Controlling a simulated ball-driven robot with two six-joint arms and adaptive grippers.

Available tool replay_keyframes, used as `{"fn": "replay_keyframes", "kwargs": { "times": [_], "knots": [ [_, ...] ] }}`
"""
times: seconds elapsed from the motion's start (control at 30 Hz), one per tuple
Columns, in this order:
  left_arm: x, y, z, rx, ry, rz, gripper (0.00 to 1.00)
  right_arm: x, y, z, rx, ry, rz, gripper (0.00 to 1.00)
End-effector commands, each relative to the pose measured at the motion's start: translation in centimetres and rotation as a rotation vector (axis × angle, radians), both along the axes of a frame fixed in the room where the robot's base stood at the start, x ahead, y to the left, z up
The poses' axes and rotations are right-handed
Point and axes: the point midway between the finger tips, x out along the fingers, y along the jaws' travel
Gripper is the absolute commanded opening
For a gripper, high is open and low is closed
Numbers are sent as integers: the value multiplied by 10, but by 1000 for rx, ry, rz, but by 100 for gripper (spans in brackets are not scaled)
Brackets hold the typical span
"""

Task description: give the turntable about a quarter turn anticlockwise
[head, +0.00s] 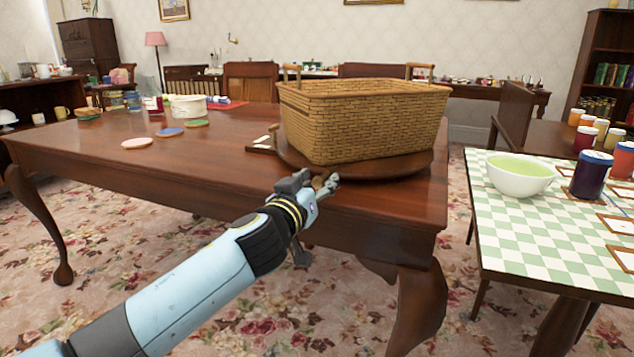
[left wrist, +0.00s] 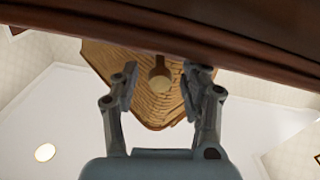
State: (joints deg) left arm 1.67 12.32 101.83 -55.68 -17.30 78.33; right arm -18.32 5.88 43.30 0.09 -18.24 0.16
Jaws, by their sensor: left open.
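The turntable (head: 398,168) is a round dark wooden board near the right end of the brown table. A large wicker basket (head: 365,125) stands on it and hides most of its top. My left gripper (head: 318,184) is open at the table's front edge, close to the turntable's near rim. In the left wrist view, my left gripper (left wrist: 162,80) has its fingers apart, with the wicker basket (left wrist: 150,108) behind them. A small brown knob-like piece (left wrist: 160,78) shows between the fingers; I cannot tell whether they touch it. My right gripper is not in view.
The brown table (head: 225,165) holds several coloured coasters and a white tub (head: 188,108) at its left. A small pale card (head: 262,141) lies left of the turntable. A checked table (head: 530,235) with a white bowl (head: 520,180) and jars stands at the right.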

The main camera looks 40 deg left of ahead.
Motion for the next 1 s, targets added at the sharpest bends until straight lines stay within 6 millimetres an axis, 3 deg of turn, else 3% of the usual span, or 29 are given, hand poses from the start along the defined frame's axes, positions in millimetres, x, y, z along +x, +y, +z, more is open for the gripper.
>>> {"fn": "replay_keyframes", "kwargs": {
  "times": [0.13, 0.47, 1.0],
  "knots": [
    [0, 0, 0, 0, 0, 0, 44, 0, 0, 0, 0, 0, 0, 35],
    [0, 0, 0, 0, 0, 0, 1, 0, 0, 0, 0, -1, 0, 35],
    [2, -1, -1, -1, -1, 7, 0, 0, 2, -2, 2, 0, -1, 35]
  ]
}}
